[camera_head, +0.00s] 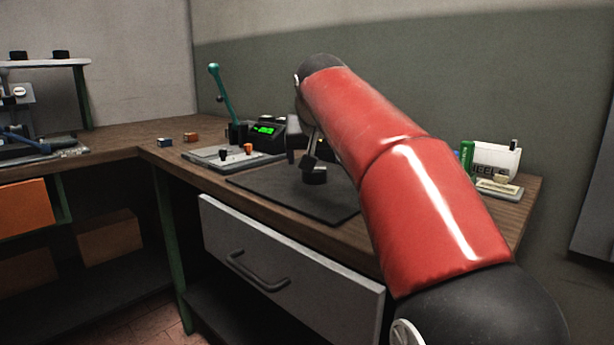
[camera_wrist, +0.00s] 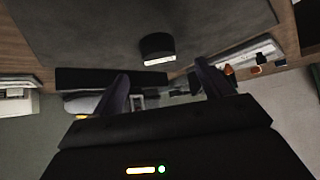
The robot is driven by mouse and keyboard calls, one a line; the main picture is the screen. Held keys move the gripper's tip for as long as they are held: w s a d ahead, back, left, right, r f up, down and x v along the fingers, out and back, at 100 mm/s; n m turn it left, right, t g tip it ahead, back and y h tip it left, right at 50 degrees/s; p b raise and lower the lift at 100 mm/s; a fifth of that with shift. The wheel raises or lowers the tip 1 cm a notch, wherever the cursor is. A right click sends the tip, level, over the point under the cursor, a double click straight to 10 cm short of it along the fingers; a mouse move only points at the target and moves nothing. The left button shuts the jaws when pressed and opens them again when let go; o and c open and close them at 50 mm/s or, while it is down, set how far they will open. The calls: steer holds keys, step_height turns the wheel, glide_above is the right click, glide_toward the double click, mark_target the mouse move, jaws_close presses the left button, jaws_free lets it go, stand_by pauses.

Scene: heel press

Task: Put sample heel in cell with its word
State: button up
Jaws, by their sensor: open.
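A dark, round-edged heel piece (camera_head: 314,175) lies on the black mat (camera_head: 255,182) on the bench. It also shows in the wrist view (camera_wrist: 157,47), with a paler front edge. My gripper (camera_head: 311,152) is just above it in the head view, partly hidden by my red arm. In the wrist view my gripper (camera_wrist: 162,69) has its fingers spread and empty, with the heel piece apart from them, beyond the tips. A pale tray (camera_head: 212,158) with small orange and black pieces lies left of the mat. I cannot make out cells or their words.
A box lettered HEELS (camera_head: 494,160) stands at the right, beside a small pale stand (camera_head: 499,188). A device with a green display (camera_head: 267,130) and a green lever (camera_head: 221,92) stand behind the tray.

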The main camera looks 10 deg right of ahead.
mark_target(315, 170)
steer(key=x, duration=0.6)
steer(key=shift+w+d, duration=0.1)
steer(key=shift+w, duration=0.1)
steer(key=shift+c, duration=0.5)
steer(key=c, duration=1.1)
